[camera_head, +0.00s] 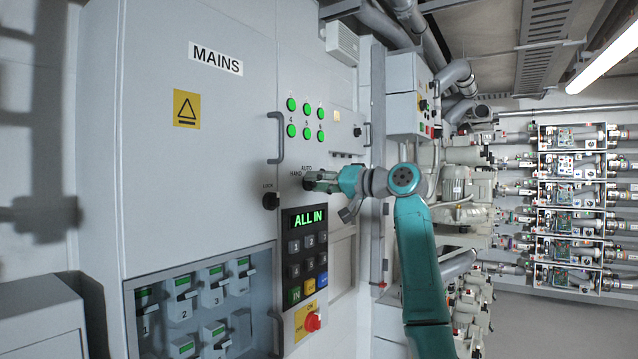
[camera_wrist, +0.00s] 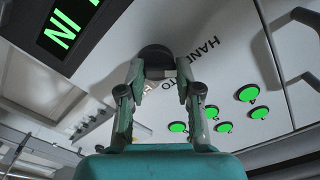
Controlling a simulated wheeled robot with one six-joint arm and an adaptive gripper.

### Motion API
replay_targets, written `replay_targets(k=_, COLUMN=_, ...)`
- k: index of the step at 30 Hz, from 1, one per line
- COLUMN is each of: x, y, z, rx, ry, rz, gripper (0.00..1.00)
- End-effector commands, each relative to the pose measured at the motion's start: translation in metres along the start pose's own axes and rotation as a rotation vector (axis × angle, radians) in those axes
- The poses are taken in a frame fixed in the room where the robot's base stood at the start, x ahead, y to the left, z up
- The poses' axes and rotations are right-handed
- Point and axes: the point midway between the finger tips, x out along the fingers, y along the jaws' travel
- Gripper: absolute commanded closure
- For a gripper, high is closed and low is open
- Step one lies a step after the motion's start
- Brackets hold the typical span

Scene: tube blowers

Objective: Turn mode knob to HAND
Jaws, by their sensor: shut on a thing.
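The mode knob is a small black knob on the grey panel, beside the printed words AUTO and HAND (camera_head: 295,174). In the wrist view the knob (camera_wrist: 155,53) sits between my fingertips, and the word HAND (camera_wrist: 210,48) reads clearly while AUTO is partly covered by a finger. My gripper (camera_head: 320,182) reaches in from the right in the head view and is shut on the knob. It also shows in the wrist view (camera_wrist: 159,72), a finger on each side of the knob. The knob's pointer is hidden, so I cannot tell its setting.
A black LOCK knob (camera_head: 270,201) is to the left. Green lamps (camera_head: 306,119) and a door handle (camera_head: 276,138) are above. Pipework stands on the right.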

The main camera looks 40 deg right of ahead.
Motion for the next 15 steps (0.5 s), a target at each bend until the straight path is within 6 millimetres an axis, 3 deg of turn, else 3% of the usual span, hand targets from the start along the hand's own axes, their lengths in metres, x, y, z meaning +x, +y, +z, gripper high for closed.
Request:
replay_targets(k=13, x=0.0019, y=-0.0004, z=0.0016, rx=-0.01, ry=-0.003, rz=-0.002, gripper=1.0)
replay_targets(k=14, x=0.0019, y=-0.0004, z=0.0016, rx=-0.01, ry=-0.003, rz=-0.002, gripper=0.64)
replay_targets(k=15, x=0.0019, y=-0.0004, z=0.0016, rx=-0.01, ry=-0.003, rz=-0.002, gripper=0.54)
